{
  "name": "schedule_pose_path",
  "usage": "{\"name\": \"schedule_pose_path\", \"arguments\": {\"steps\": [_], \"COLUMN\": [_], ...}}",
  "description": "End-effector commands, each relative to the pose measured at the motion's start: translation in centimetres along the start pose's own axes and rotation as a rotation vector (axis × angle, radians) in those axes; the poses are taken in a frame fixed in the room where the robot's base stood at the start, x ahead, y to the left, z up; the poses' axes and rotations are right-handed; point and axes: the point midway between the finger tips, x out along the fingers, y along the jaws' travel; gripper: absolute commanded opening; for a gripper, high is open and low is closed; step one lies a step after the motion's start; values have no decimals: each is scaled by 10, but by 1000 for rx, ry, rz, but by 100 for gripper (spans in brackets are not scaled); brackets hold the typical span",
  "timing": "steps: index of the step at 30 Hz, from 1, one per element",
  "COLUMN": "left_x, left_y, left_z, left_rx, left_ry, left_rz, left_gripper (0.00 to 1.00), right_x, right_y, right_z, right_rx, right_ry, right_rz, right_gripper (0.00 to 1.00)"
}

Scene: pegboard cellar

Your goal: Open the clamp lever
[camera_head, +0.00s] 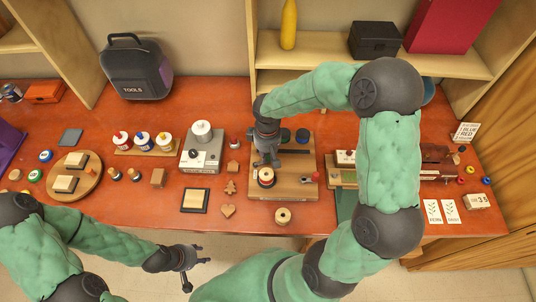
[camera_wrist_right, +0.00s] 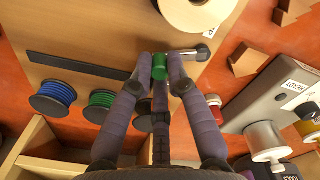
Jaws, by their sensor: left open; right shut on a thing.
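The clamp lever is a short grey metal rod with a green grip (camera_wrist_right: 160,66), on the wooden board (camera_head: 297,187) beside a cream roll (camera_wrist_right: 196,12). My right gripper (camera_head: 266,160) comes down over the board's left part, just behind the roll (camera_head: 266,178). In the right wrist view its fingers (camera_wrist_right: 162,68) are closed around the green grip, with the metal rod reaching right under the roll's edge. In the head view the gripper hides the lever. My left gripper (camera_head: 196,268) is open and empty, low in front of the table.
Blue (camera_wrist_right: 52,98) and green (camera_wrist_right: 100,104) spools stand at the board's rear. A shelf (camera_head: 300,62) rises behind, and my right arm covers the table's right part.

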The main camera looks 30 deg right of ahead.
Motion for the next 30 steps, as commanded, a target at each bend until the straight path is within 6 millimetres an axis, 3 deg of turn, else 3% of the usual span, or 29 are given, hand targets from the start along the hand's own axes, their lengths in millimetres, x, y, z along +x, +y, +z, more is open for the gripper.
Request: {"name": "schedule_pose_path", "arguments": {"steps": [19,20,21,22,30], "left_x": [-3,-3,-3,-3,-3], "left_y": [1,1,1,1,1], "left_z": [0,0,0,0,0], "left_rx": [0,0,0,0,0], "left_ry": [0,0,0,0,0], "left_rz": [0,0,0,0,0], "left_gripper": [43,43,43,43,43], "right_x": [0,-1,-1,0,0], "right_y": [2,2,2,2,1], "right_z": [-3,-3,-3,-3,-3], "right_rx": [-57,-57,-57,-57,-56], "right_ry": [3,3,3,3,2], "right_rz": [1,1,1,1,1], "right_gripper": [0,26,37,41,41]}}
